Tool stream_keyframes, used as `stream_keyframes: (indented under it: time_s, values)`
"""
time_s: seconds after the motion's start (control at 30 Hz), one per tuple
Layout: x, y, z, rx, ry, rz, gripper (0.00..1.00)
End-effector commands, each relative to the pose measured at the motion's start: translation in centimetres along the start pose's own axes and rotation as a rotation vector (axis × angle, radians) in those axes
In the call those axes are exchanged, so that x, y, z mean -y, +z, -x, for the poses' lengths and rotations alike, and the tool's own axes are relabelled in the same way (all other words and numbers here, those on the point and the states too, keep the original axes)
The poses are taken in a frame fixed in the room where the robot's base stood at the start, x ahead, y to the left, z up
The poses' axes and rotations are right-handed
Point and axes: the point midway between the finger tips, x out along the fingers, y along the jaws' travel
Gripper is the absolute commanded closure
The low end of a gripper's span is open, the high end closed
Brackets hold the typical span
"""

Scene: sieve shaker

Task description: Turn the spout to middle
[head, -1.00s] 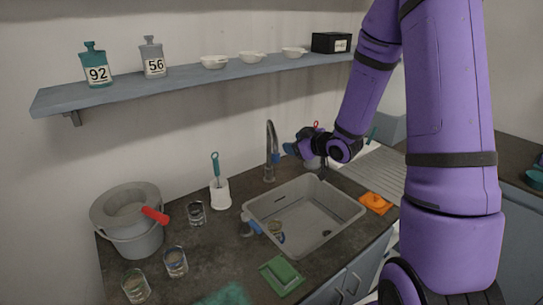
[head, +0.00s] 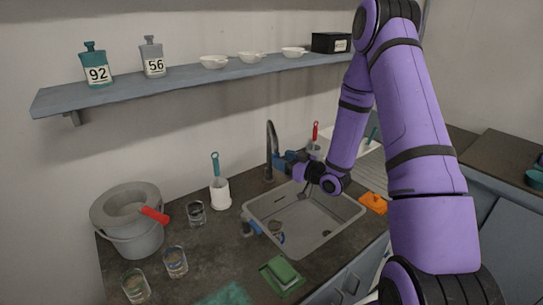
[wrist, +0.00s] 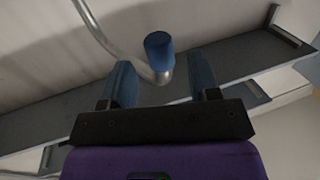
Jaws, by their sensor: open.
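The tap's grey curved spout (head: 269,138) rises from the counter behind the sink, its outlet hanging toward the sink's back edge. In the wrist view the spout (wrist: 92,22) curves down to a blue tip (wrist: 159,46), which appears between my fingers. My gripper (head: 283,159) is beside the spout's outlet end, on its right in the head view. In the wrist view my gripper (wrist: 162,72) is open, with one blue finger on each side of the tip. I cannot tell whether either finger touches it. The grey sink (head: 256,215) lies below my wrist.
A white holder with a teal brush (head: 220,192) stands left of the tap, and a red-handled brush (head: 315,132) stands behind my wrist. A shelf (head: 200,80) runs above.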

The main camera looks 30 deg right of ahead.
Motion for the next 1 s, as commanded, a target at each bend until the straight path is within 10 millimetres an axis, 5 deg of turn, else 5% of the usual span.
stream_keyframes:
  time_s: [0.3, 0.73, 1.0]
  values:
    - [0.1, 0.0, -4.6, 0.000, -0.002, 0.001, 0.44]
    - [0.0, 0.0, -5.6, 0.001, 0.000, -0.001, 0.44]
    - [0.0, 0.0, -5.6, 0.001, 0.000, -0.001, 1.00]
